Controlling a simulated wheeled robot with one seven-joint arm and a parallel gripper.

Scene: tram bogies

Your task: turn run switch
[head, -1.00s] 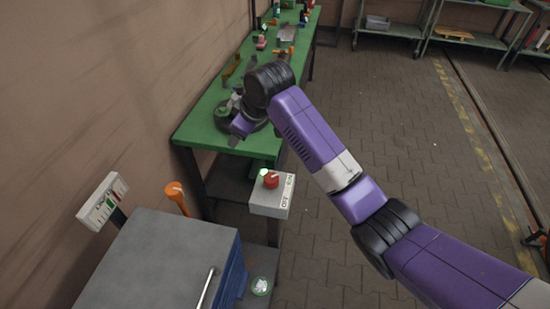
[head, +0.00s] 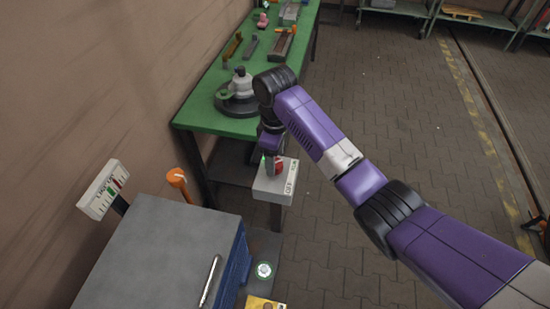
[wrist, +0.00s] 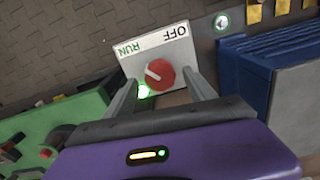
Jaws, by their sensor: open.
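The switch box (head: 274,190) is pale grey and stands in front of the green bench's near end. Its red knob (wrist: 160,75) has a white pointer line slanting to the upper left in the wrist view. The RUN label (wrist: 129,48) is green and the OFF label (wrist: 175,33) is black. A green lamp (wrist: 144,90) glows beside the knob. My gripper (wrist: 160,78) is open, with one finger on each side of the knob. I cannot tell whether the fingers touch it. In the head view my gripper (head: 273,163) partly covers the knob.
A grey-topped blue cabinet (head: 165,262) stands left of the box. An orange post (head: 179,184) and a wall panel (head: 104,190) are behind it. The green bench (head: 205,116) holds a round black-based fixture (head: 238,103) and other parts.

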